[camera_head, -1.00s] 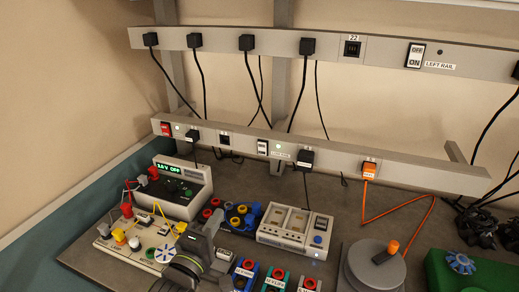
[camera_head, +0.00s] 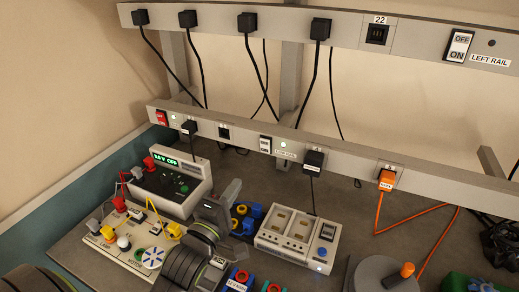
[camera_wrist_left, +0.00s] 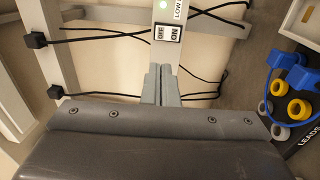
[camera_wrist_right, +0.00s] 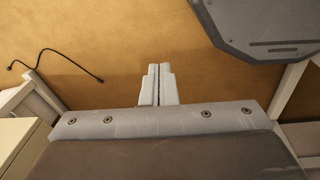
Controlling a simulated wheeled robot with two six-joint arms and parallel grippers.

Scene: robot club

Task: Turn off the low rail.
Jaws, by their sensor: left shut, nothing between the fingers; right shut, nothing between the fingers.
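The low rail (camera_head: 350,172) runs along the wall just above the bench. Its rocker switch (camera_head: 265,144), marked OFF and ON, sits left of the LOW RAIL label (camera_head: 286,154). A green light (camera_head: 283,144) beside the switch is lit. My left gripper (camera_head: 234,187) is shut and empty, below and left of the switch in the head view. In the left wrist view, its fingertips (camera_wrist_left: 161,69) point at the rail just short of the switch (camera_wrist_left: 167,33); contact cannot be told. My right gripper (camera_wrist_right: 157,69) is shut and empty, facing a bare tan surface, outside the head view.
The upper rail (camera_head: 340,30) has its own switch (camera_head: 458,47), labelled LEFT RAIL. Black plugs and an orange plug (camera_head: 386,180) sit in the rails. A power supply (camera_head: 170,185), circuit board (camera_head: 130,240) and charger (camera_head: 298,236) stand on the bench near my left gripper.

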